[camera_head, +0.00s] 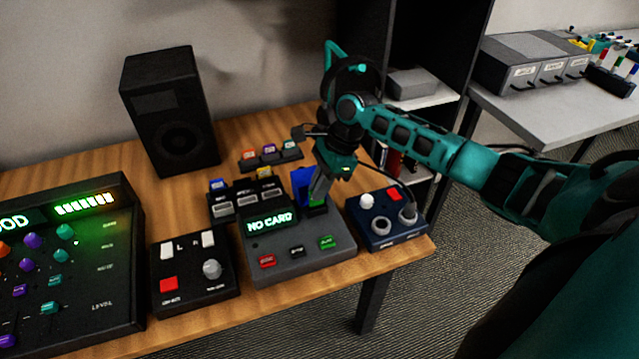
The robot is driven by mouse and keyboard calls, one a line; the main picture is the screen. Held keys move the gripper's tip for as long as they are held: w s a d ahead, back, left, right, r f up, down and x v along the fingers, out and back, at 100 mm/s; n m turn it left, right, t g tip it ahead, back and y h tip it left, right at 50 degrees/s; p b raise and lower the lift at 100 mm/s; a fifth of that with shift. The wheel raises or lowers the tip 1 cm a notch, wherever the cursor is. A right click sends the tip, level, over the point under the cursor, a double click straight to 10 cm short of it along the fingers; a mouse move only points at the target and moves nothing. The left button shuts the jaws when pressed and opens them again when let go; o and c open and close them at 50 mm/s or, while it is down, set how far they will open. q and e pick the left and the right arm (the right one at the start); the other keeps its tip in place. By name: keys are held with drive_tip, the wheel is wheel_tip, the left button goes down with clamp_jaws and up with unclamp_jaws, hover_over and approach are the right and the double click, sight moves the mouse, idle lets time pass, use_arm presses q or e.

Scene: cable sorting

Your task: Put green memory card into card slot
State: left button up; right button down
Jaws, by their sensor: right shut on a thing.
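The card device (290,248) is a grey box on the table, with a lit screen (269,220) that reads "NO CARD". My right gripper (319,192) points down over the back right of this device, in front of a blue upright piece (301,184). It is shut on the green memory card (317,199), of which only a small green part shows between the fingers. The card slot is hidden by the gripper, and I cannot tell whether the card touches it. My left gripper is not in view.
Left of the device stand a black switch box (194,275) and a large mixer (75,262). A dark blue knob box (387,219) is close on the right. Behind are small card racks (272,157) and a black speaker (170,110). Bare wood shows at the back left.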

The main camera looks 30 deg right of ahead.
drive_tip(key=shift+f, duration=1.1)
idle(0.9)
drive_tip(key=c, duration=1.1)
unclamp_jaws()
drive_tip(key=shift+c, duration=0.2)
drive_tip(key=shift+r, duration=0.1)
drive_tip(key=shift+c, duration=0.7)
drive_tip(key=shift+o, duration=1)
